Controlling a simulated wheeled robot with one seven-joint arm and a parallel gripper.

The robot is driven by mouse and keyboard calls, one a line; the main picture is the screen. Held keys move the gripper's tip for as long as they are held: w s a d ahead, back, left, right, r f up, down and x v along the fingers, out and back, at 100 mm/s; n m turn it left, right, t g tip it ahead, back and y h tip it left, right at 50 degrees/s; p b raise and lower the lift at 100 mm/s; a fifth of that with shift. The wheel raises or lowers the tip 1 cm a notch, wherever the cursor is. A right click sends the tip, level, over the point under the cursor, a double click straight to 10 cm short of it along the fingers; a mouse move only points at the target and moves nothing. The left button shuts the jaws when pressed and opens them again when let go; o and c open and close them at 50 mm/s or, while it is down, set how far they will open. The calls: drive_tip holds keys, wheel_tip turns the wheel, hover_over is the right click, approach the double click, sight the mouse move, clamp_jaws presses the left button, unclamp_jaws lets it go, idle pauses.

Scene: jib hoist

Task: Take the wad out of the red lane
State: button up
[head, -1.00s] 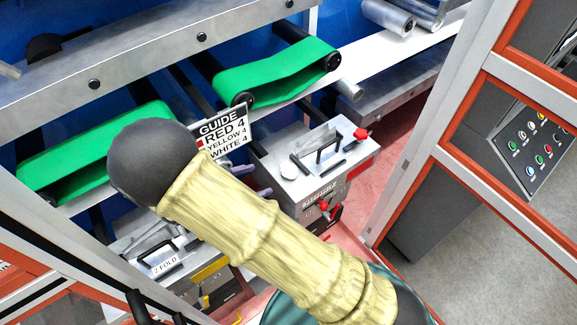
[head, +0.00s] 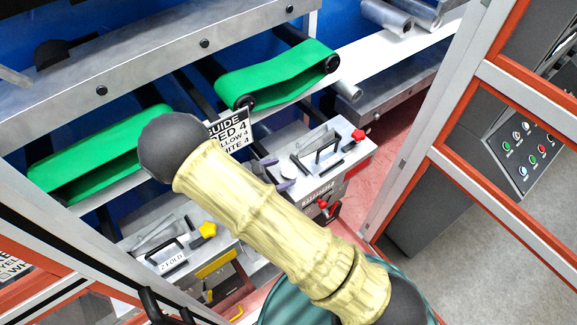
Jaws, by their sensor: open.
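No wad that I can make out shows in the head view. A grey metal unit with a red knob (head: 358,134) on its top stands right of centre; I cannot tell whether it belongs to the red lane. A guide sign (head: 232,134) naming red, yellow and white is partly hidden behind my arm. My arm, in a pale yellow cover with dark ends, crosses the middle from upper left to lower right.
A second metal unit labelled Z FOLD (head: 172,262), with a yellow knob (head: 208,230), stands lower left. Two green belts (head: 275,75) run behind the units under a steel rail (head: 150,67). An orange and grey framed partition (head: 455,160) bounds the right side, with a button panel (head: 527,150) beyond.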

sight(289, 169)
drive_tip(key=x, duration=0.2)
drive_tip(key=shift+w+d+f+p, duration=0.1)
drive_tip(key=shift+w+d+p, duration=0.05)
drive_tip(key=shift+d+p, duration=0.15)
drive_tip(key=shift+c, duration=0.2)
drive_tip(key=c, duration=0.7)
